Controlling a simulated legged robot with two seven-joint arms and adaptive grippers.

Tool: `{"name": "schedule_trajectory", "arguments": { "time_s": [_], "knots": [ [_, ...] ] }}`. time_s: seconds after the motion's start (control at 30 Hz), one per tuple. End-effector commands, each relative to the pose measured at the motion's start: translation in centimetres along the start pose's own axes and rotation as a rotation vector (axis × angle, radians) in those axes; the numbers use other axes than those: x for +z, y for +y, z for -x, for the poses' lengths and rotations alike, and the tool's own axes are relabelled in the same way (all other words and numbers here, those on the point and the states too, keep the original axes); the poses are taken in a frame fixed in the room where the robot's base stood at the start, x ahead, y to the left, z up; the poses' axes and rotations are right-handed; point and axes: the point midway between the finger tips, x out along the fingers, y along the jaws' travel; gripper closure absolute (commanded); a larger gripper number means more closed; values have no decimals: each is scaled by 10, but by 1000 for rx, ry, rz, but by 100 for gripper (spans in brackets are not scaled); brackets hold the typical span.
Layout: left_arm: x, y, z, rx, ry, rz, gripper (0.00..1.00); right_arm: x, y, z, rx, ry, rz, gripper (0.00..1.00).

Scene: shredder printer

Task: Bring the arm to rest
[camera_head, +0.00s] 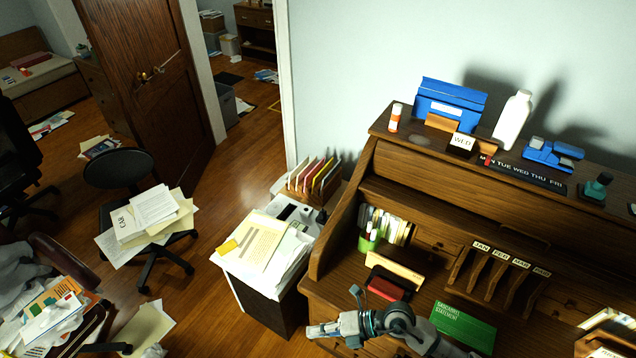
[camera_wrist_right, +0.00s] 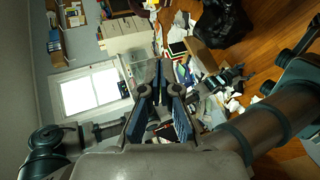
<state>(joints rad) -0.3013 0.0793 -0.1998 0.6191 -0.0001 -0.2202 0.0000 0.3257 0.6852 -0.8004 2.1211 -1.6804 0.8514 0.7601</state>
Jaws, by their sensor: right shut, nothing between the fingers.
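My right gripper (camera_head: 316,330) shows low in the head view, in front of the desk, its arm coming in from the bottom edge. I cannot make out my left gripper in the head view. A dark jointed shape right of the fingers in the right wrist view is too unclear to name.
A wooden roll-top desk (camera_head: 455,165) fills the right, with a red stapler-like item (camera_head: 388,285) and a green book (camera_head: 463,326) on it. A paper-covered machine (camera_head: 270,255) stands left of it. A chair (camera_head: 120,168) and open floor (camera_head: 225,195) lie further left.

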Motion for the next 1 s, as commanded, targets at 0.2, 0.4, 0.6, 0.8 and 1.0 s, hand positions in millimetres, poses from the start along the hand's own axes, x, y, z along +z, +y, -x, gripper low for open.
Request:
{"name": "schedule_trajectory", "arguments": {
  "time_s": [0.2, 0.4, 0.6, 0.8, 1.0],
  "knots": [
    [1, 0, 0, 0, -2, 0, 39, 51, 126, 57, 777, -385, -333, 100],
    [0, 0, 0, 0, -1, 0, 39, 114, 59, 159, 1108, -940, -902, 100],
    [-1, 0, 0, -1, 1, 0, 39, 77, -91, 187, 959, -1387, -1560, 100],
    [-2, -1, 0, -1, 4, 0, 39, -1, -169, 170, 647, -1537, -1989, 100],
    [-2, -1, 0, -1, 4, 0, 39, -75, -201, 152, 333, -1550, -2276, 100]
  ]
}}
